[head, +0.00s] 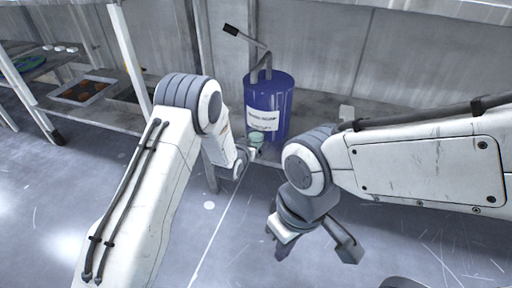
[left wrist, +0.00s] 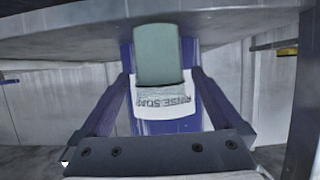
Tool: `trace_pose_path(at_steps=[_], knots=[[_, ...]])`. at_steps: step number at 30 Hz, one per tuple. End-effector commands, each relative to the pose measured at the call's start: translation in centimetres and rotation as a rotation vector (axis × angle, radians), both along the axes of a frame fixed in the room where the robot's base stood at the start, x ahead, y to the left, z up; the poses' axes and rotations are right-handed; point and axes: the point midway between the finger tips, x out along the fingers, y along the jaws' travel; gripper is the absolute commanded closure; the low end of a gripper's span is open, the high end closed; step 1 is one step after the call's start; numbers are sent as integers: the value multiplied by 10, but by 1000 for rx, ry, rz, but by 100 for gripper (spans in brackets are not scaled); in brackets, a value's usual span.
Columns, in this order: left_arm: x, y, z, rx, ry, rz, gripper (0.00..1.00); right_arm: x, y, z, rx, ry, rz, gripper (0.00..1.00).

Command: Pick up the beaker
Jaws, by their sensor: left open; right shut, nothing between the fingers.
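The beaker is a small grey-green vessel (head: 257,137) in front of the blue drum in the head view. In the left wrist view the beaker (left wrist: 157,55) shows a green part and a clear, glassy part. My left gripper (head: 246,156) is open at the beaker. In the left wrist view its two fingers (left wrist: 163,84) lie on either side of the beaker's near end, with gaps showing; I cannot tell how deep the beaker sits between them. My right gripper (head: 312,245) is shut and empty, low over the floor at the front, well apart from the beaker.
The blue drum (head: 268,96), with a white label and a pump handle, stands on a grey shelf (head: 325,105) close behind the beaker. A tray of brown discs (head: 82,89) lies on the bench at the left. White posts (head: 128,50) rise there. The floor in front is clear.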

Motion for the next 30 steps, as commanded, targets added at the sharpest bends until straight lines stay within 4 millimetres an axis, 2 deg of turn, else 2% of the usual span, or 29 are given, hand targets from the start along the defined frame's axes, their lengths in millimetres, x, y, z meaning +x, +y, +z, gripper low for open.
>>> trace_pose_path(at_steps=[1,7,15,19,26,27,29,30], knots=[[6,-2,-6,0,-1,0,0,0,0,-6,0,0,0,100],[17,-6,-11,0,1,0,0,0,0,-15,0,0,0,100],[47,-17,-26,0,-1,0,0,0,0,-46,0,0,0,100],[56,-20,-27,-1,1,0,0,0,0,-51,0,0,0,100],[57,-20,-25,0,3,0,0,0,0,-49,0,0,0,100],[57,-20,-26,0,3,0,8,0,0,-49,0,0,0,100],[57,-20,-26,0,3,0,31,0,0,-49,0,0,0,100],[57,-20,-26,0,3,0,46,0,0,-49,0,0,0,100]])
